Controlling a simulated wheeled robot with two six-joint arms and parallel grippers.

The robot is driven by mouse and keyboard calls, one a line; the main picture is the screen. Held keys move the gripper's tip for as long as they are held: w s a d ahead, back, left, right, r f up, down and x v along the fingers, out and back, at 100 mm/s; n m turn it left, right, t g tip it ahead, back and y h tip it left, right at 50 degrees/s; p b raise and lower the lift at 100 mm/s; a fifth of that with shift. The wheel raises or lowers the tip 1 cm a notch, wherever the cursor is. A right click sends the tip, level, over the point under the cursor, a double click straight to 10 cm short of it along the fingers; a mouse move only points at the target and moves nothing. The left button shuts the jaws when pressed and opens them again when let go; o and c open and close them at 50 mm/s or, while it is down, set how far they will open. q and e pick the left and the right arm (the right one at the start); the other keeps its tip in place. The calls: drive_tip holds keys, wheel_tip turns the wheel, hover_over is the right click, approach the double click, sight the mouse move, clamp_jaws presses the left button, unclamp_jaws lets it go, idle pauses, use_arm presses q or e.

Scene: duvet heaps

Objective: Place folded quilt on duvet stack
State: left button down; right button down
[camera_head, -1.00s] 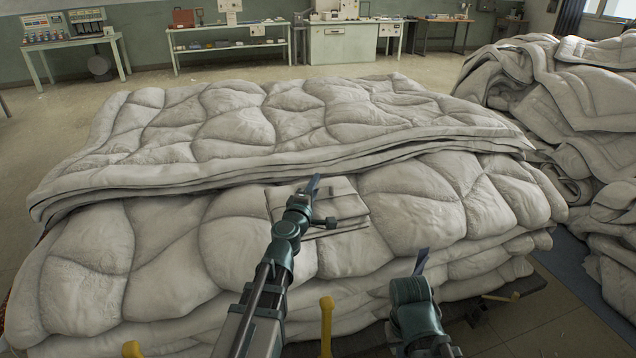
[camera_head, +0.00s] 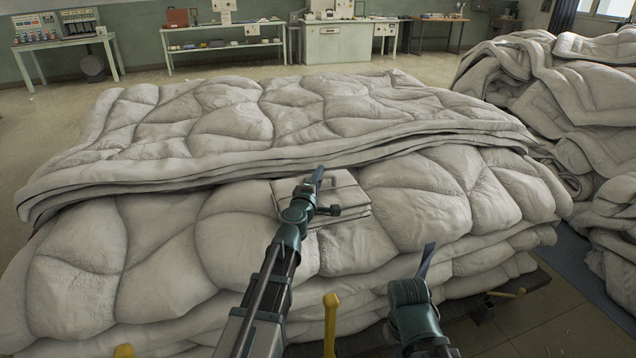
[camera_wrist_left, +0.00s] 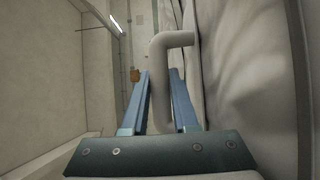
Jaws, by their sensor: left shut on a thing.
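The folded quilt (camera_head: 349,197) is a small, flat, pale grey folded piece at the middle of the duvet stack's front part. The duvet stack (camera_head: 420,205) is a wide pile of puffy grey-white duvets. In the left wrist view a pale, bent, rounded edge (camera_wrist_left: 165,80) lies between the blue fingers (camera_wrist_left: 160,100). Whether the quilt touches the stack below is hard to tell. My right gripper (camera_head: 427,260) is low in front of the stack, its jaw state unclear.
Another heap of rumpled duvets (camera_head: 585,100) stands at the right. An upper duvet layer (camera_head: 240,125) covers the stack's back part, its edge just behind the quilt. Workbenches (camera_head: 340,40) line the far wall. Yellow posts (camera_head: 331,320) stand at the stack's front.

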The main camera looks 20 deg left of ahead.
use_arm(q)
drive_tip(key=shift+r, duration=0.1)
use_arm(e)
drive_tip(key=shift+r, duration=0.1)
use_arm(q)
drive_tip(key=c, duration=0.7)
unclamp_jaws()
